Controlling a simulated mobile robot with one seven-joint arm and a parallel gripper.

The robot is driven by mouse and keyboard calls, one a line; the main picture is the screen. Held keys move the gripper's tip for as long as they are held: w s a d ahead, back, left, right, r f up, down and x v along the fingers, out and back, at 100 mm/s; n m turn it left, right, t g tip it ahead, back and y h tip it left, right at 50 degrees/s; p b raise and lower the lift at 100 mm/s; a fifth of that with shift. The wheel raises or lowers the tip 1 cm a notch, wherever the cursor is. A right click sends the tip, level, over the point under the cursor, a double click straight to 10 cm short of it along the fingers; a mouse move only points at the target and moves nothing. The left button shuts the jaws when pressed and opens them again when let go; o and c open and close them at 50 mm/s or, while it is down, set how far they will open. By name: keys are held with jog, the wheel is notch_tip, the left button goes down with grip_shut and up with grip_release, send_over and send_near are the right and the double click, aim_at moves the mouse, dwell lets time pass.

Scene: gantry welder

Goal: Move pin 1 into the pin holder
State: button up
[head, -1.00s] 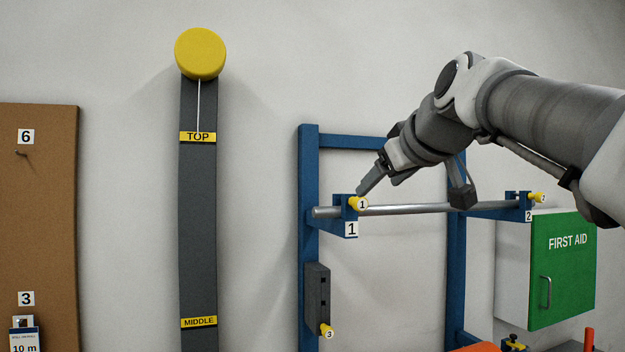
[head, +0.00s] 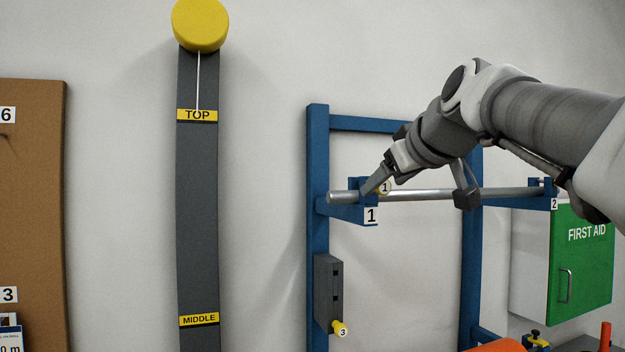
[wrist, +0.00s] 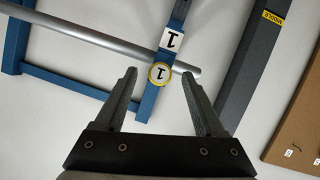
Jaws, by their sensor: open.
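Pin 1 (head: 384,187) has a round yellow-rimmed head with a white "1" label. It sits in the blue bracket labelled 1 (head: 345,212), at the left end of the silver bar. My gripper (head: 368,189) is open at this bracket, and a finger partly hides the pin in the head view. In the wrist view the pin's head (wrist: 158,74) appears between the two spread fingertips (wrist: 160,78), with a gap on each side. A dark grey block with square holes (head: 327,280), apparently the pin holder, hangs on the left blue post below. Yellow pin 3 (head: 339,328) is at its lower end.
The silver bar (head: 430,195) runs across the blue frame to bracket 2 (head: 551,196). A green first aid cabinet (head: 582,265) is at the right. A dark grey strip (head: 199,220) with a yellow disc stands left. Bare wall lies between strip and frame.

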jog(key=shift+w+f, duration=0.1)
jog(key=shift+w, duration=0.15)
grip_shut()
dwell(0.7)
